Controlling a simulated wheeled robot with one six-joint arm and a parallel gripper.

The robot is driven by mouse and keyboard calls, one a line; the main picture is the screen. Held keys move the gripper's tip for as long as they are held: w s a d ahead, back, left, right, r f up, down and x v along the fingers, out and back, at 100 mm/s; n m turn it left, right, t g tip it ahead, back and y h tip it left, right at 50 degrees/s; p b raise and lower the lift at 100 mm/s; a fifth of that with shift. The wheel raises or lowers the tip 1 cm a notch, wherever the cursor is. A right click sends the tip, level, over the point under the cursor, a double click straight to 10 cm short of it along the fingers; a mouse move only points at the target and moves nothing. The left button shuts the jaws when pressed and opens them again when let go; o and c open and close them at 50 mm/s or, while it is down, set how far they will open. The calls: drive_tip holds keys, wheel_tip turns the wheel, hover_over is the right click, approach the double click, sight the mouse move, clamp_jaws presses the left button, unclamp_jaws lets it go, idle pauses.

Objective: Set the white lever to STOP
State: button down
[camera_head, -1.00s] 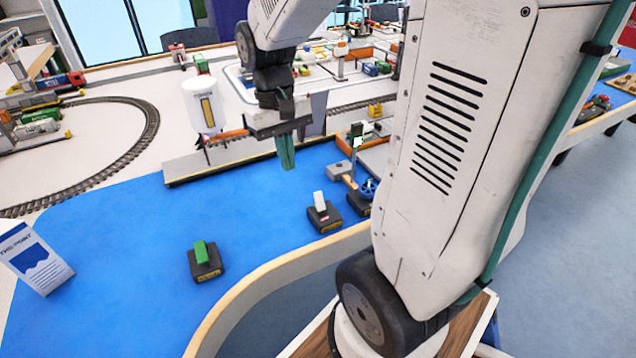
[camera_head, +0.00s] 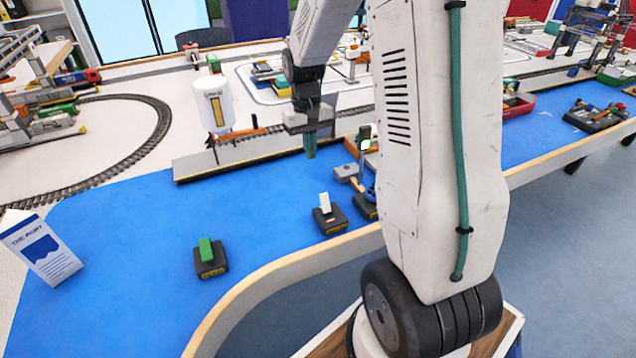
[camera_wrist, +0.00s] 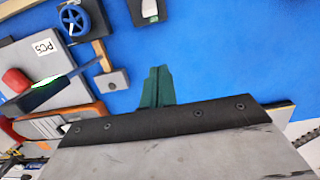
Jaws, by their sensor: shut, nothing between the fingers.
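The white lever (camera_head: 325,202) stands up from a small dark control box (camera_head: 331,220) near the front edge of the blue table. In the wrist view the white lever (camera_wrist: 149,6) shows only partly, at the top edge beyond the fingertips. My gripper (camera_head: 310,155) is above the table, behind and a little left of the lever, apart from it. Its green fingers point down and are shut and empty; they also show in the wrist view (camera_wrist: 157,72). Any STOP marking is too small to read.
A green lever (camera_head: 206,249) on a similar box stands to the left. A blue wheel (camera_wrist: 72,20) is close beside the white lever's box. A white silo (camera_head: 213,104) and grey track platform (camera_head: 240,152) lie behind. The blue tabletop between the boxes is clear.

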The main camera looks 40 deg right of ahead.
sight(326, 204)
drive_tip(key=f, duration=0.3)
drive_tip(key=s+f, duration=0.1)
drive_tip(key=f, duration=0.6)
drive_tip(key=shift+s+a, duration=0.2)
drive_tip(key=shift+s, duration=0.2)
drive_tip(key=shift+s+a+r, duration=0.25)
drive_tip(key=shift+s+r, duration=0.5)
drive_tip(key=shift+s, duration=0.3)
drive_tip(key=shift+s+a+r, duration=0.2)
drive_tip(key=shift+s+r, duration=0.05)
drive_tip(key=shift+s, duration=0.25)
